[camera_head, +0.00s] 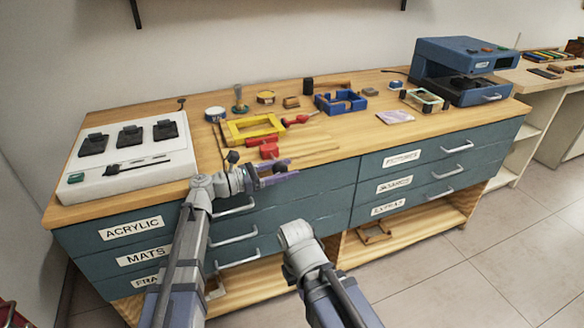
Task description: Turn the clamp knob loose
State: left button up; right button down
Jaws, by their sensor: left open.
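My left gripper (284,173) is at the front edge of the wooden worktop, in front of the drawers. It is open, and I see nothing between its fingers. A red block-like part (269,151), perhaps part of a clamp, sits on the worktop just behind it. A small dark knob (233,157) shows just left of the red part, above my left wrist; I cannot tell whether it is the clamp knob. A yellow frame (236,136) lies behind them, with a red-handled tool (299,119) at its right. My right arm shows low in the middle, but its gripper does not show.
A white panel with black pads (112,173) stands at the left. Blue frame parts (341,102), a small glass-topped box (424,100) and a blue machine (450,68) stand to the right. Labelled drawers (318,206) with protruding handles are below. The front right worktop is mostly clear.

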pick_arm(q)
jog(key=shift+x, duration=1.05)
jog(key=shift+s+f, duration=0.1)
jog(key=shift+s, duration=0.05)
grip_shut()
